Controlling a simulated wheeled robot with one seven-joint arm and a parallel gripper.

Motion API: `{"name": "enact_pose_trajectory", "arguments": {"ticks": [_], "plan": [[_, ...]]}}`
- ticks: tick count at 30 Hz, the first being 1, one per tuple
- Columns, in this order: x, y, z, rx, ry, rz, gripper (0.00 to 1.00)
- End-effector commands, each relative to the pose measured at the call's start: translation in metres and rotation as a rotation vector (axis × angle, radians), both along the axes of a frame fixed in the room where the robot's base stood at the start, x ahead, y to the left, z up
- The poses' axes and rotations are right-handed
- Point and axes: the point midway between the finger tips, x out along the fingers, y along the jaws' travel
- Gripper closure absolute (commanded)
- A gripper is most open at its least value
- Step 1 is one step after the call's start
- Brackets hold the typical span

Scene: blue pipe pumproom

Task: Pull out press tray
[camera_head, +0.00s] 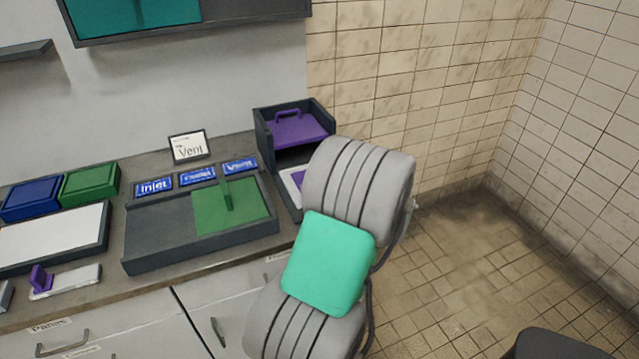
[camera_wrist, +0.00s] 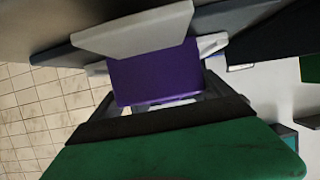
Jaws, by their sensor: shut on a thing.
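The press (camera_head: 262,140) is a dark open frame at the counter's right end, with a purple handled plate (camera_head: 300,130) on top. In its lower opening I see part of the press tray (camera_head: 297,179), white with a purple part; my arm hides the rest. In the wrist view, a purple block (camera_wrist: 155,75) with pale grey pieces beside it lies at my gripper (camera_wrist: 160,103). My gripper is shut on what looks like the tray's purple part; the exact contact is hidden. In the head view my gripper is hidden behind my arm.
A dark tray (camera_head: 160,238) with a green plate (camera_head: 232,207) stands left of the press, below blue labels (camera_head: 197,176). Blue (camera_head: 32,199) and green (camera_head: 90,183) boxes are farther left. A tiled wall (camera_head: 400,90) and open floor (camera_head: 475,250) lie to the right.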

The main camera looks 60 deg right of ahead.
Motion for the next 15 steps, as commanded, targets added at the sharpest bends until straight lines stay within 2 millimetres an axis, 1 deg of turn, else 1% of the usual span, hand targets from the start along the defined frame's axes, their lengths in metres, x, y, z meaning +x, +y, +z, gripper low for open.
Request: {"name": "enact_pose_trajectory", "arguments": {"ticks": [9, 10, 13, 15], "plan": [[0.0002, 0.0012, 0.0004, 0.001, -0.001, 0.001, 0.82], [0.0003, 0.0012, 0.0004, 0.001, -0.001, 0.001, 0.08], [0.0003, 0.0011, 0.0004, 0.001, -0.001, 0.001, 0.0], [0.0003, 0.001, 0.0003, 0.001, -0.001, 0.001, 0.0]]}}
